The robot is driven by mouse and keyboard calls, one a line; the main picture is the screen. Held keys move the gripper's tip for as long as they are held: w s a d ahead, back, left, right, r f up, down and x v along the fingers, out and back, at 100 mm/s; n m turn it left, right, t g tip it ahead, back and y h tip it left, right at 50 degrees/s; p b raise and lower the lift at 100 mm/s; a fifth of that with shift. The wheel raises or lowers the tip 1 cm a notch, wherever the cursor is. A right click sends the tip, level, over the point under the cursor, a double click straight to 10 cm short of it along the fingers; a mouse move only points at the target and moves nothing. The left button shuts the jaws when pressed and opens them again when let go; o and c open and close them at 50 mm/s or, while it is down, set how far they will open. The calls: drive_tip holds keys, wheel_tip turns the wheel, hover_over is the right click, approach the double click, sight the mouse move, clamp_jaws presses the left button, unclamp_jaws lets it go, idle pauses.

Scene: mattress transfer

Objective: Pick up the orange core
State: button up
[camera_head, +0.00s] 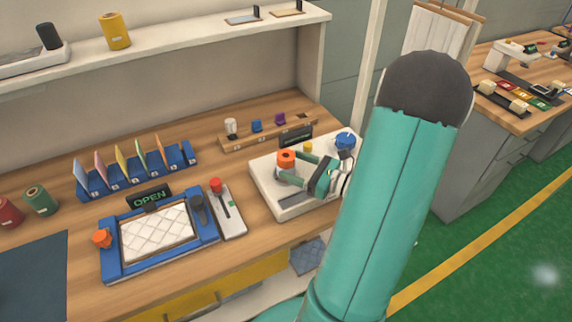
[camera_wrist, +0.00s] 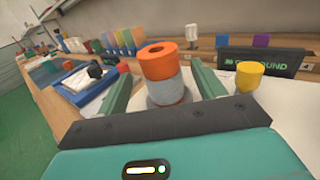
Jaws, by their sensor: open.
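The orange core (camera_head: 286,156) stands upright on a white board (camera_head: 268,193) on the bench. In the wrist view it is an orange ring with a hole in its top (camera_wrist: 158,62), above a pale grey cylinder (camera_wrist: 166,91). My gripper (camera_head: 288,167) is open, its two green fingers reaching along either side of the core. In the wrist view the gripper (camera_wrist: 162,76) has one finger left of the core and one right, with a gap visible on the left. I cannot tell whether the right finger touches.
A small yellow cylinder (camera_wrist: 249,75) stands right of the core, before a dark sign (camera_wrist: 265,62). A blue-topped item (camera_head: 346,140) is at the board's back right. A blue frame (camera_head: 112,262) with a white quilted pad and a red-knobbed tool (camera_head: 228,212) lie left.

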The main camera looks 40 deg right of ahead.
sight(281, 160)
drive_tip(key=x, duration=0.5)
drive_tip(key=shift+f, duration=0.15)
drive_tip(key=c, duration=1.1)
drive_tip(key=shift+c, duration=0.2)
